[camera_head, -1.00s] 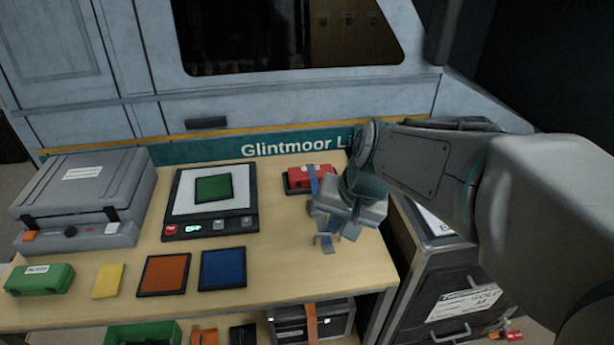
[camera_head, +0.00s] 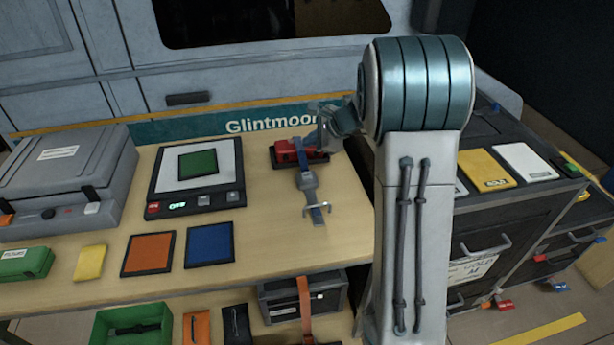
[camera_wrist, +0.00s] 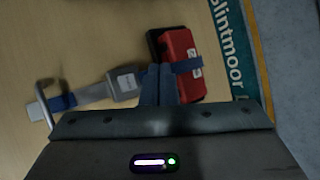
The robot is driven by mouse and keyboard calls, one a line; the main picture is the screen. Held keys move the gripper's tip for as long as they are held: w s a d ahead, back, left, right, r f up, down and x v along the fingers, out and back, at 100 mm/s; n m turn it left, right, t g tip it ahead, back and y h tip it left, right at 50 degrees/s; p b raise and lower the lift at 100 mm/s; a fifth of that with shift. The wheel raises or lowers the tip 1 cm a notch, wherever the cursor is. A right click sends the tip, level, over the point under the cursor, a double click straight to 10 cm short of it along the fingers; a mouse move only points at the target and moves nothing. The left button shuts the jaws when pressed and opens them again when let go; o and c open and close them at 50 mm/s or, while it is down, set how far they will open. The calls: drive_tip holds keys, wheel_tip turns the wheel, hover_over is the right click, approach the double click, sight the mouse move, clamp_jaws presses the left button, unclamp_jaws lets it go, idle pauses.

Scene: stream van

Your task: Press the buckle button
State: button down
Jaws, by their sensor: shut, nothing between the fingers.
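A red box (camera_head: 298,153) in a dark tray lies at the back right of the wooden table, with a blue strap around it. A grey buckle (camera_head: 307,181) lies in front of it on the strap, and a metal bar (camera_head: 318,214) is at the strap's near end. In the wrist view the buckle (camera_wrist: 123,83) is left of my gripper's fingertips (camera_wrist: 158,72), and the red box (camera_wrist: 180,58) is beyond and to the right. My gripper is shut and empty, close to both; contact cannot be told. I cannot make out the button clearly.
A scale (camera_head: 200,206) with a green pad and a lit "OFF" display stands to the left. Orange (camera_head: 148,254) and blue (camera_head: 209,245) pads lie in front of it. A grey case (camera_head: 65,180) is at far left. The table around the strap's near end is clear.

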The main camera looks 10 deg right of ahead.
sight(310, 176)
drive_tip(key=shift+f, duration=0.1)
wheel_tip(310, 176, down, 9)
drive_tip(key=b, duration=0.7)
drive_tip(key=shift+r, duration=0.2)
drive_tip(key=shift+f+b, duration=0.1)
drive_tip(key=shift+b, duration=0.2)
idle(1.5)
drive_tip(key=shift+f+b, duration=0.3)
drive_tip(key=shift+b, duration=0.05)
drive_tip(key=shift+f+b, duration=0.55)
idle(0.6)
drive_tip(key=shift+s+r, duration=0.1)
drive_tip(key=shift+r+p, duration=0.75)
drive_tip(key=shift+r, duration=0.1)
drive_tip(key=shift+r, duration=0.15)
